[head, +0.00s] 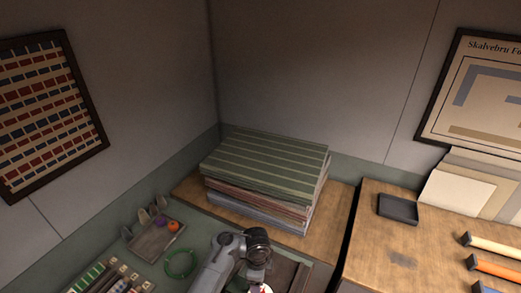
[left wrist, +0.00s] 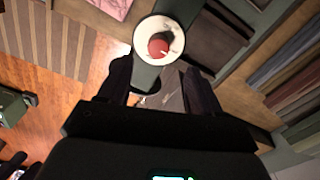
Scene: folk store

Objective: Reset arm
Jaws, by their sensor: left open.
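My left gripper (left wrist: 160,88) shows in the left wrist view with its two dark fingers spread apart and nothing between them. Past the fingertips is a round white disc with a red knob (left wrist: 158,47), apart from the fingers as far as I can tell. In the head view a grey arm of mine comes up from the bottom edge, in front of the wooden worktop; its fingers cannot be made out. A bit of white and red shows under it at the bottom edge. My right gripper is in neither view.
A stack of folded striped cloths (head: 268,165) stands on the worktop behind the arm. To the left are a tray (head: 153,243) with small purple and orange items and a green ring (head: 182,263). A dark square tray (head: 397,209) lies on the right counter, beside coloured rolls (head: 492,268).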

